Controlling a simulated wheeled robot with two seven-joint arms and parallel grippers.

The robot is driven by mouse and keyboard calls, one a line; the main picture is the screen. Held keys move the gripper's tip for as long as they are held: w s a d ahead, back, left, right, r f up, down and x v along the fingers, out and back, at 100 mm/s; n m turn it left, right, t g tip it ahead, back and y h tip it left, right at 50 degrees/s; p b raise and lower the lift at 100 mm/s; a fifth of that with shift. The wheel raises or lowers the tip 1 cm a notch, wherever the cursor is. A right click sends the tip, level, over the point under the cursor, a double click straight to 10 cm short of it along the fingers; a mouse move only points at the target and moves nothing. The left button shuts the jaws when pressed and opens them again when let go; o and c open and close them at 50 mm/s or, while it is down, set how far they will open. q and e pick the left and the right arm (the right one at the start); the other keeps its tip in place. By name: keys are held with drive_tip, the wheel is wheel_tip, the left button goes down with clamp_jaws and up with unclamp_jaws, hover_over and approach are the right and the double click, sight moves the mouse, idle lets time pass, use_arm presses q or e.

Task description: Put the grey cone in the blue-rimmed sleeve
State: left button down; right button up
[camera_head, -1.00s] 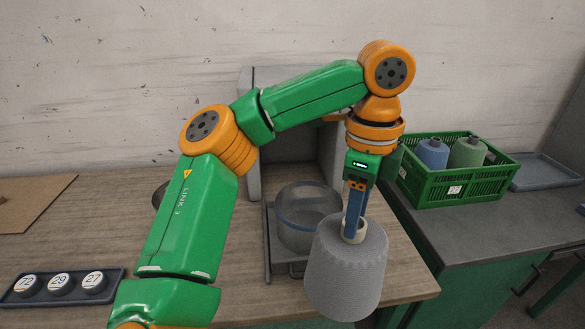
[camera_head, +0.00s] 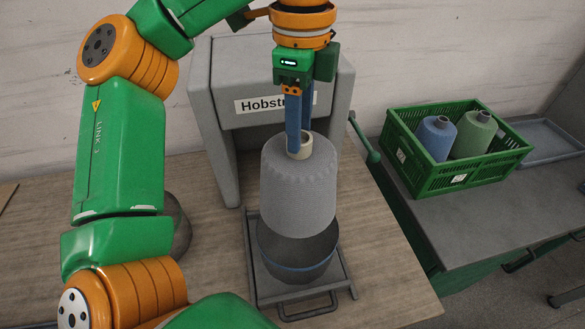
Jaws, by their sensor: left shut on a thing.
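The grey cone (camera_head: 298,190) hangs upright from my left gripper (camera_head: 298,143), which is shut on the pale tube at its top. The blue-rimmed sleeve (camera_head: 296,268) is a dark, see-through cup on a grey tray with a handle (camera_head: 330,290). The cone is in front of the sleeve's upper part, and its lower end overlaps the sleeve's opening in the picture. I cannot tell whether the cone's base is above the opening or a little inside it. My right gripper is not in view.
A grey machine (camera_head: 275,95) labelled "Hobst…" stands behind the sleeve. A green crate (camera_head: 450,180) with a blue cone (camera_head: 436,138) and a green cone (camera_head: 473,134) sits on the right bench, near a grey tray (camera_head: 545,142). A dark round object (camera_head: 177,228) is partly behind my arm.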

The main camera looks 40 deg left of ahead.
sight(299, 156)
use_arm(q)
drive_tip(key=f+b, duration=0.1)
drive_tip(key=f, duration=0.1)
drive_tip(key=f+b, duration=0.2)
drive_tip(key=f, duration=0.1)
drive_tip(key=f+b, duration=0.2)
drive_tip(key=f, duration=0.1)
drive_tip(key=shift+s+d, duration=0.35)
drive_tip(key=shift+s, duration=0.05)
drive_tip(key=f, duration=0.3)
drive_tip(key=f+b, duration=0.1)
drive_tip(key=shift+w+a+f, duration=0.15)
drive_tip(key=shift+w+f, duration=0.1)
drive_tip(key=shift+f, duration=0.05)
drive_tip(key=f, duration=0.4)
drive_tip(key=shift+s+f, duration=0.2)
drive_tip(key=shift+f, duration=0.2)
drive_tip(key=shift+w+f, duration=0.15)
drive_tip(key=shift+c, duration=1.8)
unclamp_jaws()
